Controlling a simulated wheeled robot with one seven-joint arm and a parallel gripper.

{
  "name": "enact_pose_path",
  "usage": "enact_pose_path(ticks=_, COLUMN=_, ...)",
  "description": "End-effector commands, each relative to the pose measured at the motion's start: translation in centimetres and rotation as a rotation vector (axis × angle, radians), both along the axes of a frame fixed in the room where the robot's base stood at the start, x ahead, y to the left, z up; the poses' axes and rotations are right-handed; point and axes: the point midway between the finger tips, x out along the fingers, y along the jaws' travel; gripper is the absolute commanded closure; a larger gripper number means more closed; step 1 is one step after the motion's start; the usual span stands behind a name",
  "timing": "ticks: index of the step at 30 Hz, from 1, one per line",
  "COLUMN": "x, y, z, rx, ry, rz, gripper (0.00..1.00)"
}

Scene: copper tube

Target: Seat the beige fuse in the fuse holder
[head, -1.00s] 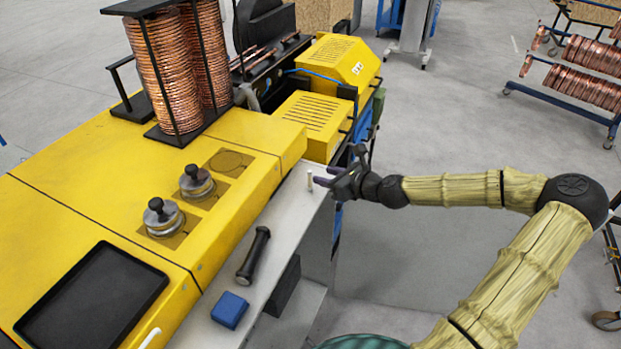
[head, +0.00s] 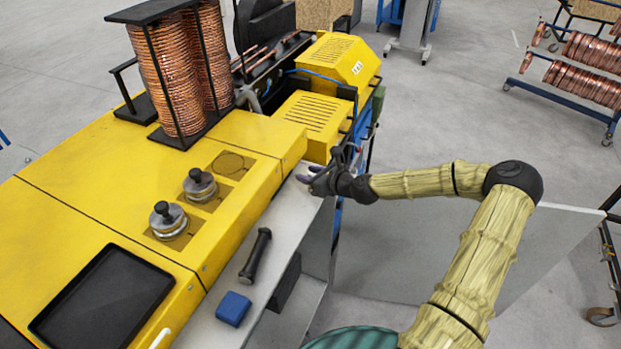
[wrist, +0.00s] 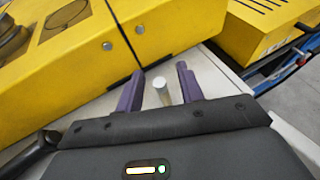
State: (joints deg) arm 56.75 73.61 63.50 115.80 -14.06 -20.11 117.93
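The beige fuse (wrist: 161,91) is a small pale cylinder with a light round top, standing on the grey shelf in the wrist view. My gripper (wrist: 160,86) is open, with its two purple fingers on either side of the fuse and a visible gap on each side. In the head view my gripper (head: 310,174) is low over the far end of the shelf, and I cannot make out the fuse there. I cannot identify the fuse holder in either view.
The grey shelf (head: 292,212) runs along the yellow machine (head: 125,200). A black handle-shaped bar (head: 255,255) and a blue block (head: 233,309) lie on its nearer part. A large grey panel (head: 480,245) stands behind my arm at the right.

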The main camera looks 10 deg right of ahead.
Motion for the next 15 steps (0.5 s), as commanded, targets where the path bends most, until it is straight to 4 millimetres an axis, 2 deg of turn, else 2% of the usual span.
enact_pose_path(ticks=4, x=1.25, y=0.84, z=-0.44, rx=0.001, ry=0.001, rz=0.000, gripper=0.62)
enact_pose_path(ticks=15, x=1.36, y=0.96, z=-0.71, rx=0.000, ry=0.000, rz=0.000, gripper=0.62)
